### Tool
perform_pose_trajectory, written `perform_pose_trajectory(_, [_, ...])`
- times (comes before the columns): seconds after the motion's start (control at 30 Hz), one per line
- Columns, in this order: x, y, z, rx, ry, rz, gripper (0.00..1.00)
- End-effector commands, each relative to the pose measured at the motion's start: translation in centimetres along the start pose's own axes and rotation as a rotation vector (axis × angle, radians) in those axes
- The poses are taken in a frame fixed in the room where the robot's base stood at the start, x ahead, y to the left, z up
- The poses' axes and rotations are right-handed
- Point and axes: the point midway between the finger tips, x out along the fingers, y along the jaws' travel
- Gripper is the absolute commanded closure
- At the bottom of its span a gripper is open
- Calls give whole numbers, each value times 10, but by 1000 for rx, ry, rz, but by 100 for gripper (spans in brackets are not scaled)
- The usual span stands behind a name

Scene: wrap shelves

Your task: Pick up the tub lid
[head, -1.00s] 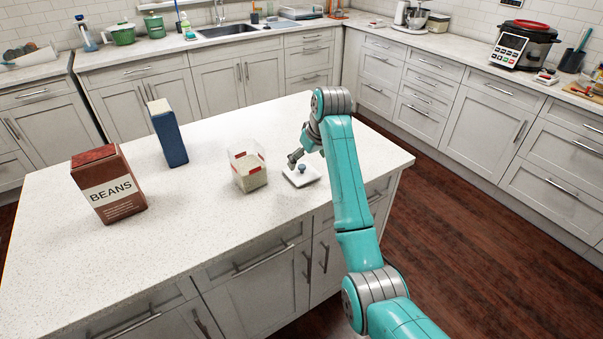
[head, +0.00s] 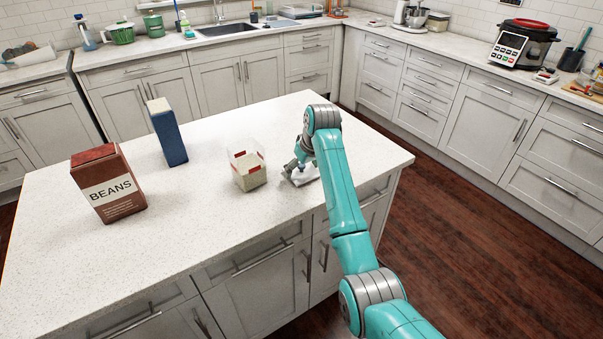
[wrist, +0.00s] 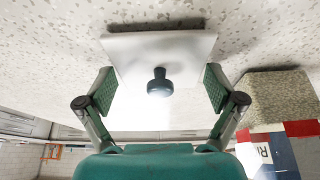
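The tub lid is a white square plate with a dark blue-grey knob. In the wrist view the lid (wrist: 130,50) lies flat on the speckled counter, its knob (wrist: 160,83) between the fingers. My gripper (wrist: 160,90) is open, one finger on each side of the knob and apart from it. In the head view my gripper (head: 297,170) is low over the lid (head: 306,176) and hides part of it. The clear tub (head: 249,172) with pale contents and red marks stands left of the lid. It also shows at the right of the wrist view (wrist: 265,105).
A brown beans box (head: 109,184) and a dark blue box (head: 167,132) stand farther left on the island counter (head: 205,215). The counter's front and right edges are near the lid. Free counter lies behind the tub and between the boxes and the front edge.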

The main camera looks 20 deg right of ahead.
Motion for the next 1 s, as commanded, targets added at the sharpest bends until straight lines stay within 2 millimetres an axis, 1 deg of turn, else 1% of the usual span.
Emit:
perform_pose_trajectory(0.13, [0,0,0,0,0,0,34])
perform_pose_trajectory(0.17, [0,0,0,0,0,0,39])
perform_pose_trajectory(0.33, [-1,0,0,0,0,0,39])
perform_pose_trajectory(0.43, [-7,0,-3,0,2,1,39])
perform_pose_trajectory(0.57, [-24,0,-11,-1,3,1,39])
perform_pose_trajectory(0.8, [-66,0,-28,-1,4,1,39])
perform_pose_trajectory(1.0, [-89,-3,-40,-2,2,-1,39])
